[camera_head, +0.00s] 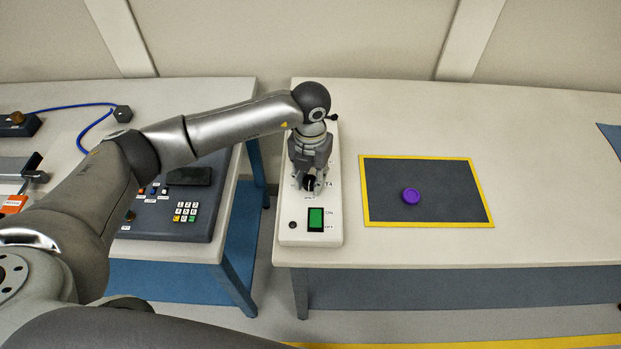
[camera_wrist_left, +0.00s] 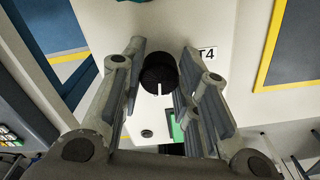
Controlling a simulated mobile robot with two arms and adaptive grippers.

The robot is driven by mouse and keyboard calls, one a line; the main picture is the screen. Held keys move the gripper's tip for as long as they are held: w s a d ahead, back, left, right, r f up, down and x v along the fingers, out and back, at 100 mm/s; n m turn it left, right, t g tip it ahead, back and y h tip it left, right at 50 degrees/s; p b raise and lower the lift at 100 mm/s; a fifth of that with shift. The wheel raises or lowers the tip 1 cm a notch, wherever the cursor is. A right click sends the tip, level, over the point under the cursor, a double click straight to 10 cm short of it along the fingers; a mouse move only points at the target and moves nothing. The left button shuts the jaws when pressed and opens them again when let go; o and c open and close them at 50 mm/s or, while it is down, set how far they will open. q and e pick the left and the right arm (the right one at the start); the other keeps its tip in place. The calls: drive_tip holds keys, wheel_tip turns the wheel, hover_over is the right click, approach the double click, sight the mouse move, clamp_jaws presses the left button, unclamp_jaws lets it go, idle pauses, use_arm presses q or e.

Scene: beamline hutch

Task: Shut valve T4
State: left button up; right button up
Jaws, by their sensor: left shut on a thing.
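My left gripper (camera_head: 308,187) reaches down over the panel from above. It is shut on the knob, with one finger on each side. The gripper partly covers the upper panel in the head view. My right gripper is not in view.
A green rocker switch (camera_head: 316,219) is on the panel close in front of the knob. A dark mat with a yellow border (camera_head: 455,159) lies to the right and bears a purple disc (camera_head: 411,196). A keypad console (camera_head: 165,226) is on the left table, across a gap.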

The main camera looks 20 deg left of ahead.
sight(310, 179)
use_arm(q)
drive_tip(key=shift+n, duration=0.7)
drive_tip(key=shift+r, duration=0.1)
drive_tip(key=o, duration=1)
drive_tip(key=shift+r, duration=0.1)
wheel_tip(310, 179, up, 12)
drive_tip(key=shift+f, duration=0.2)
